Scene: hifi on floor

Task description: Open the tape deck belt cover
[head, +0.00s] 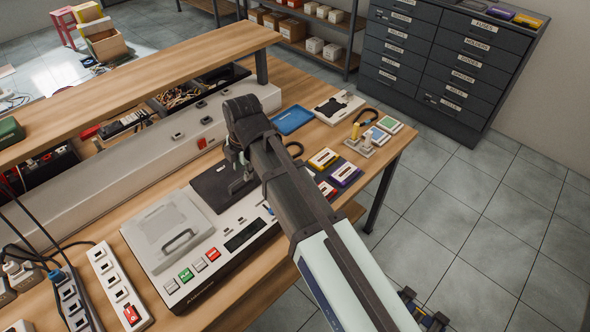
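The tape deck (212,262) is a pale, low box on the wooden bench. On its left part a light grey raised cover (158,222) with a grey handle (180,240) lies flat and looks shut. A dark flat panel (208,190) lies on its right part. I cannot tell from a label which of these is the belt cover. My gripper (240,186) points down over the dark panel, to the right of the grey cover. Its fingers are small, dark and partly hidden by my arm; I cannot tell whether they touch the panel.
Power strips (118,290) and cables lie left of the deck. A long pale trunking (150,155) and a raised shelf (120,95) run behind it. Cassettes (324,158), a blue tray (291,120) and small parts lie to the right. Grey drawers (440,62) stand beyond open floor.

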